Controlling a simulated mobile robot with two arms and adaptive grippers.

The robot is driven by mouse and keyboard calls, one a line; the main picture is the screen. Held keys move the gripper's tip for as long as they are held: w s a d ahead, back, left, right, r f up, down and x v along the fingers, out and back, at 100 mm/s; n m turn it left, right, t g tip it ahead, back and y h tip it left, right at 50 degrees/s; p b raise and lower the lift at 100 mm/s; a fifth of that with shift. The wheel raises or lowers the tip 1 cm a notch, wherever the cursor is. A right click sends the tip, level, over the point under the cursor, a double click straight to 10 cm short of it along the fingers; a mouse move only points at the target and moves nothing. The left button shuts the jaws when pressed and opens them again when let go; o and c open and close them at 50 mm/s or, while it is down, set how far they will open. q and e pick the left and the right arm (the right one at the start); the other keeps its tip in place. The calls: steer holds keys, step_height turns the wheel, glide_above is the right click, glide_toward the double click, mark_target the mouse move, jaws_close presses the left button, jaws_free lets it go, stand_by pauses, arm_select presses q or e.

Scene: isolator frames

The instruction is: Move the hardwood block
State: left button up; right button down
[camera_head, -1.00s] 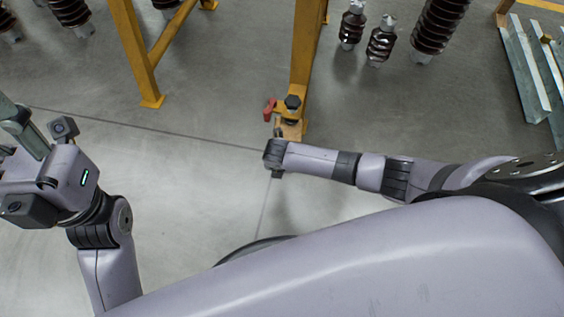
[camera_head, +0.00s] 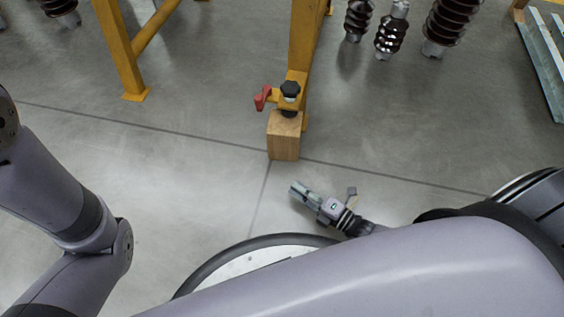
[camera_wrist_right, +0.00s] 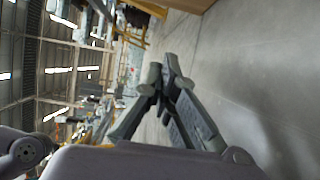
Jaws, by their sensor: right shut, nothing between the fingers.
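The hardwood block (camera_head: 284,138) is a light brown wooden cuboid. In the head view it stands upright at the foot of a yellow frame post, under a black knob and a red lever. My right gripper (camera_head: 294,190) is shut and empty, low in front of the block and apart from it. In the right wrist view its fingertips (camera_wrist_right: 167,72) meet and hold nothing. My left arm shows at the left edge of the head view, but its gripper is out of the picture.
The yellow frame (camera_head: 119,45) has legs on the floor at the back. The red lever (camera_head: 262,97) sticks out left above the block. Dark ribbed insulators (camera_head: 392,35) stand at the back right, near metal channels (camera_head: 543,65). The grey floor around the block is clear.

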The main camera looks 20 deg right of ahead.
steer(key=shift+d+r, duration=0.1)
steer(key=shift+d, duration=0.05)
steer(key=shift+w, duration=0.2)
steer(key=b+x, duration=0.4)
steer(key=x, duration=0.4)
steer(key=shift+w+a+b, duration=0.1)
steer(key=shift+a+b, duration=0.2)
steer(key=shift+b, duration=0.05)
steer(key=w+b, duration=0.1)
steer(key=w+d+b, duration=0.1)
steer(key=shift+w+d, duration=0.3)
steer(key=shift+w, duration=0.1)
steer(key=shift+w+d+r+b, duration=0.2)
steer(key=shift+w+d+b, duration=0.15)
steer(key=shift+b, duration=0.15)
steer(key=shift+r, duration=0.1)
